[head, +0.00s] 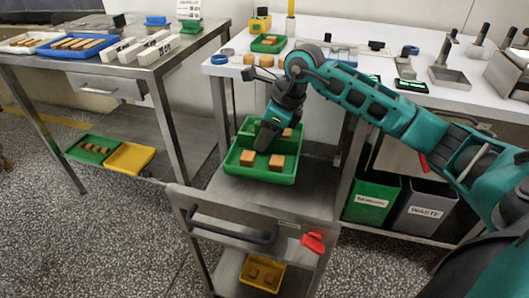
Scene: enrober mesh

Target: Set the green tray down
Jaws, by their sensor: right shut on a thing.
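The green tray (236,168) has compartments with square brown biscuits (248,157) in them. It is at the upper deck of the steel cart (265,195) in the middle of the view and looks about level. My right gripper (264,143) reaches down into the tray and is shut on it near its middle divider. The fingertips are partly hidden by the gripper body. I cannot tell whether the tray's underside touches the deck. My left gripper is out of view.
The white table (330,75) behind holds another small green tray (269,43) and metal fixtures. Green and grey bins (425,200) stand under it. A steel table (120,75) is at left. A red clip (313,242) sits by the cart's front handle. Bare deck shows in front of the tray.

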